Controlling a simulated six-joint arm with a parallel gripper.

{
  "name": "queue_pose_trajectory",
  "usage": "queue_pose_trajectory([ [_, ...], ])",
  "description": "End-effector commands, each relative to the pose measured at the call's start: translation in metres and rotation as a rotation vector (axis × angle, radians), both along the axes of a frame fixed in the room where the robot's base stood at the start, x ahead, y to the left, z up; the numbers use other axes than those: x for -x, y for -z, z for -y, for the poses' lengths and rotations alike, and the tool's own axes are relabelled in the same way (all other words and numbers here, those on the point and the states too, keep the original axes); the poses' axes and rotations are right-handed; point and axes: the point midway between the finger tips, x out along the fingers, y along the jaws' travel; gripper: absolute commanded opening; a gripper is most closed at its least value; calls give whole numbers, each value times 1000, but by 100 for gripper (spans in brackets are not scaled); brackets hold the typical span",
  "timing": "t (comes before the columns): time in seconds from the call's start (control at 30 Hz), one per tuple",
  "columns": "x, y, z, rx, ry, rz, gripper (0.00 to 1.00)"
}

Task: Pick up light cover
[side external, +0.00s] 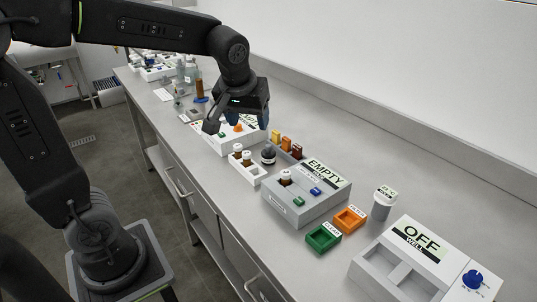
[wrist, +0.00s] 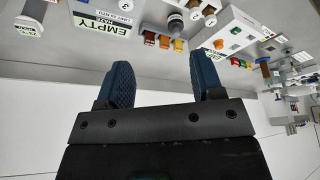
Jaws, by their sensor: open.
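No part is plainly marked as the light cover. Small coloured blocks that may be covers stand in a row behind the vial tray: yellow (side external: 276,137), orange (side external: 286,143) and dark red (side external: 297,151). They also show in the wrist view as red (wrist: 149,38), orange (wrist: 164,41) and yellow (wrist: 179,45). My gripper (side external: 238,117) is open and empty, over or near a white box (side external: 228,144) with an orange knob (side external: 238,127) and a green part. In the wrist view its blue fingers (wrist: 163,80) stand apart with nothing between them.
A white tray (side external: 246,173) holds brown vials, with a dark round bottle (side external: 268,155) beside it. A grey EMPTY box (side external: 308,200), green tray (side external: 323,237), orange tray (side external: 350,219), white jar (side external: 383,203) and OFF box (side external: 410,262) stand along the bench. The rear bench strip is clear.

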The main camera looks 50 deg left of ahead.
Motion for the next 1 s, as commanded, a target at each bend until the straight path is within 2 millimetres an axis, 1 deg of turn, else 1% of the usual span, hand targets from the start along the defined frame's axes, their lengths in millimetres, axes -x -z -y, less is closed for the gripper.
queue_pose_trajectory([
  [0.03,-20,9,-10,1,-73,-17,61],
  [0.1,-44,19,-24,0,-182,-24,61],
  [0.17,-65,31,-36,-4,-273,-27,61],
  [0.2,-77,40,-44,-7,-332,-29,61],
  [0.3,-105,62,-63,-16,-466,-26,61],
  [0.4,-124,82,-79,-25,-572,-22,61],
  [0.53,-137,99,-91,-34,-655,-12,61],
  [0.67,-142,109,-97,-37,-683,-9,61],
  [0.73,-143,118,-100,-37,-685,-9,61],
  [1.0,-147,165,-119,-37,-684,-11,61],
])
